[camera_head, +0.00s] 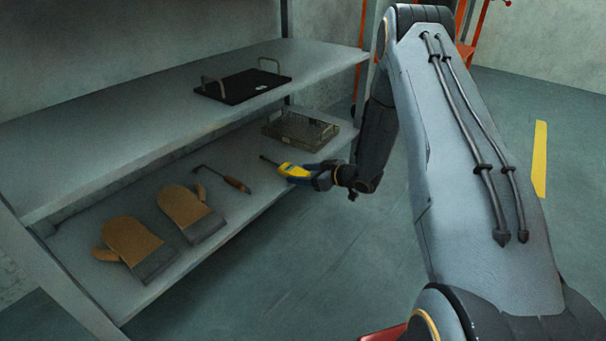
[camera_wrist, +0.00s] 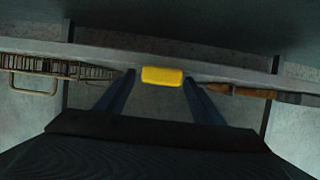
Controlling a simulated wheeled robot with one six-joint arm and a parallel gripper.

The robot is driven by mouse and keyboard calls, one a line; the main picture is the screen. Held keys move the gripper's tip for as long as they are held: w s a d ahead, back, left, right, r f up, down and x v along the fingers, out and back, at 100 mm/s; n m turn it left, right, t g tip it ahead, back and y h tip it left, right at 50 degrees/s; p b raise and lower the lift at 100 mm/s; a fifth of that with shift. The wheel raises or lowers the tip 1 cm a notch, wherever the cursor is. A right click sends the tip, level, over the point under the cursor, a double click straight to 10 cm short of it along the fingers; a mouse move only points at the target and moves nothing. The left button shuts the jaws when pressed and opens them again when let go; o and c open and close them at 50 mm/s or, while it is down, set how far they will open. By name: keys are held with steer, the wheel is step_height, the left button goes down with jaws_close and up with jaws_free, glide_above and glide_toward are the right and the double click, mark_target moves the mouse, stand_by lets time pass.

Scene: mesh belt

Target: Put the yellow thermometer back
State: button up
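The yellow thermometer (camera_head: 293,170) is at the front edge of the lower shelf, its dark thin probe pointing left and inward over the shelf. I cannot tell if it rests on the shelf or is a little above it. My gripper (camera_head: 303,176) reaches in from the right, with its blue fingers around the handle end. In the wrist view the thermometer's yellow end (camera_wrist: 162,76) is centred between my fingertips (camera_wrist: 160,80). A narrow gap seems to show at its left side, so a firm grip is not clear.
On the lower shelf (camera_head: 90,215) lie a wire basket (camera_head: 300,131), a hooked tool with a wooden handle (camera_head: 236,184) and two brown gloves (camera_head: 135,245) (camera_head: 188,212). The upper shelf (camera_head: 130,120) overhangs them and holds a black tray (camera_head: 243,87).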

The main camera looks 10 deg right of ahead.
steer(key=shift+s+d+r, duration=0.1)
steer(key=shift+r, duration=0.1)
steer(key=p+v, duration=0.5)
steer(key=v, duration=0.7)
steer(key=w+a+r+g+h, duration=0.1)
steer(key=w+a+r+h, duration=0.25)
steer(key=a+r, duration=0.55)
steer(key=s+a+r+g+h, duration=0.2)
steer(key=s+a+r+h, duration=0.1)
steer(key=s+a+r, duration=0.55)
steer(key=s+a+r+g, duration=0.2)
steer(key=s+a+r, duration=0.1)
steer(key=s, duration=1)
steer(key=s+a+r+g, duration=0.3)
steer(key=s+a, duration=0.1)
steer(key=s, duration=0.8)
steer(key=s+a+r+g, duration=0.2)
steer(key=s+a+r, duration=0.1)
steer(key=s, duration=1)
steer(key=shift+s+a+r+g, duration=0.3)
steer(key=shift+a+r, duration=0.1)
steer(key=shift+a, duration=0.45)
